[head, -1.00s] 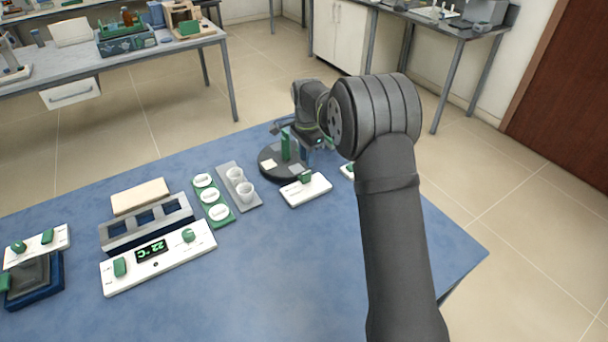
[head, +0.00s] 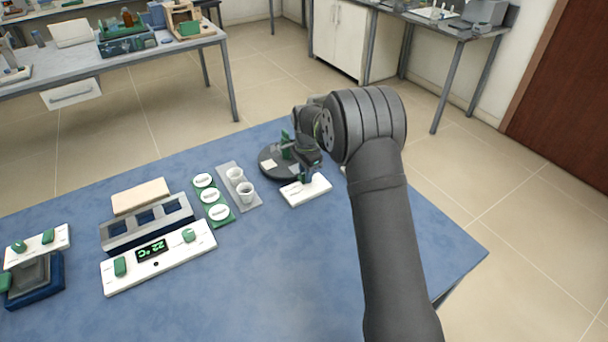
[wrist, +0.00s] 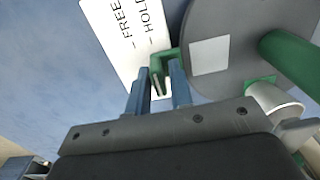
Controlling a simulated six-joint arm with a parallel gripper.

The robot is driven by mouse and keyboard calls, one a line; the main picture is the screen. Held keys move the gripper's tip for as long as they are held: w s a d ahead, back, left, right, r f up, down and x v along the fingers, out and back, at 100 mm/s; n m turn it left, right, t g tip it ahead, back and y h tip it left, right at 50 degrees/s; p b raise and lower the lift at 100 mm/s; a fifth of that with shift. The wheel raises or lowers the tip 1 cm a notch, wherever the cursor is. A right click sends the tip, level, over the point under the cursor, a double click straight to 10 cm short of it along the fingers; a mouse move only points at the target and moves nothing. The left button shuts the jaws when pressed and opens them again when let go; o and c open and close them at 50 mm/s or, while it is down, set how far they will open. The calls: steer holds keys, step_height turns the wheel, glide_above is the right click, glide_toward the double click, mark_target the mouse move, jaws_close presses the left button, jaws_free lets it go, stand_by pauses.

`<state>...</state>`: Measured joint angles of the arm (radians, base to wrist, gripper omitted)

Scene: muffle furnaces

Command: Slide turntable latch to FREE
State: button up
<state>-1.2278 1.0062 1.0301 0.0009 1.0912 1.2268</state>
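The latch is a green handle (wrist: 164,62) on a white plate (head: 300,193) marked FREE and HOLD; the plate also shows in the wrist view (wrist: 118,32). The handle is on the HOLD side of the plate, away from the FREE mark. The dark round turntable (head: 270,164) is beside the plate and shows at the upper right of the wrist view (wrist: 240,75). My gripper (wrist: 160,78) is at the latch, its two blue-grey fingers apart with part of the green handle between them. Contact is unclear. In the head view my gripper (head: 306,178) hides the handle.
A green post (wrist: 290,60) stands on the turntable near my gripper. Left of the turntable are a grey strip with white cups (head: 247,192), a green strip with white discs (head: 219,213) and a control panel (head: 160,257). The blue table's front is clear.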

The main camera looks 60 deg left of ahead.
mark_target(311, 187)
steer(key=shift+d+f, duration=0.35)
steer(key=shift+f, duration=0.35)
jaws_close()
steer(key=shift+d, duration=0.95)
jaws_free()
step_height(311, 187, up, 8)
steer(key=shift+a+f, duration=0.2)
steer(key=shift+f, duration=0.05)
steer(key=shift+f, duration=0.1)
steer(key=shift+f, duration=2.9)
